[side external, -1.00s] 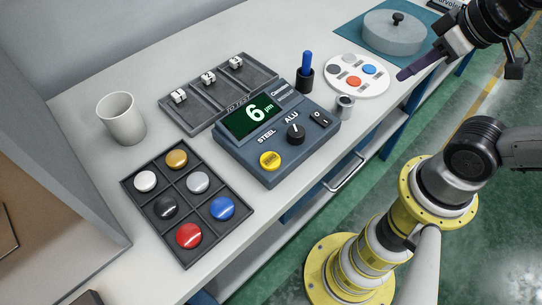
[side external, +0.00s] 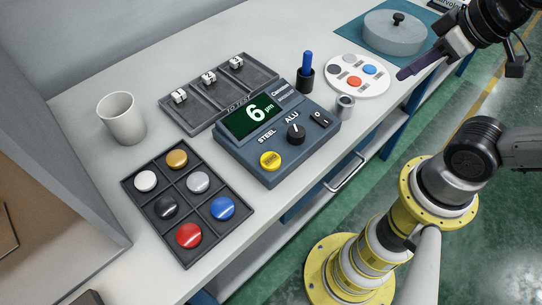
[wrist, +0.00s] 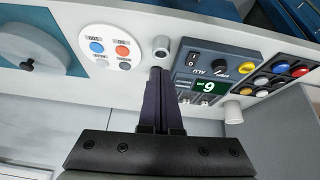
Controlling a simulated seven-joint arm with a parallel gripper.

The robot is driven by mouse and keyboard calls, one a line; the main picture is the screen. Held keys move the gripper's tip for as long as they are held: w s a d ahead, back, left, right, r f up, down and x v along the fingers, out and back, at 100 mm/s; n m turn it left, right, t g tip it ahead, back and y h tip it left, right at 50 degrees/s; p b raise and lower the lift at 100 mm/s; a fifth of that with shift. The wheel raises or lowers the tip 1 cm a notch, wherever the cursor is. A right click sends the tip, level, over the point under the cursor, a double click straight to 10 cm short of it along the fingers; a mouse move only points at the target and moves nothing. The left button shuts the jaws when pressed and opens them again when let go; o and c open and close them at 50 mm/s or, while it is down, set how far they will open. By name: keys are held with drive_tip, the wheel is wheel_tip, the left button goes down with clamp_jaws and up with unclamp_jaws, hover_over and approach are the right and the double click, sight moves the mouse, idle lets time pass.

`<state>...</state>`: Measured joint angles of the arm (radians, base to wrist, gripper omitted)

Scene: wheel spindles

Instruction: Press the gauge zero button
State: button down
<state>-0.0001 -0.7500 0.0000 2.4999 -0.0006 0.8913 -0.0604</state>
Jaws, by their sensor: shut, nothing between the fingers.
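The gauge (side external: 277,130) is a dark blue-grey box on the bench. Its green screen reads 6 µm. A yellow button (side external: 270,161) sits at its front left corner, beside a black knob (side external: 296,132) marked STEEL and ALU and a rocker switch (side external: 321,118). The gauge also shows in the wrist view (wrist: 208,72), with the yellow button (wrist: 247,68) at its far side. My gripper (side external: 402,74) is above the bench's right part, well apart from the gauge. Its fingers are shut together and empty, and they also show in the wrist view (wrist: 159,75).
A tray of coloured caps (side external: 187,200) lies left of the gauge, and a tray with white cubes (side external: 218,94) behind it. A blue probe in a black holder (side external: 305,74), a small metal cylinder (side external: 345,106) and a white disc (side external: 358,76) stand to the right. A mug (side external: 121,118) stands left.

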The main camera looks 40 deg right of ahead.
drive_tip(key=w+d+r+n+t+h, duration=0.1)
drive_tip(key=w+r+n+t, duration=0.2)
drive_tip(key=w+n, duration=0.6)
drive_tip(key=n+g+y, duration=0.1)
drive_tip(key=n+y, duration=0.5)
drive_tip(key=n, duration=1.9)
hover_over(277, 162)
wheel_tip(277, 162, down, 5)
drive_tip(key=shift+r, duration=0.1)
drive_tip(key=shift+f, duration=4.4)
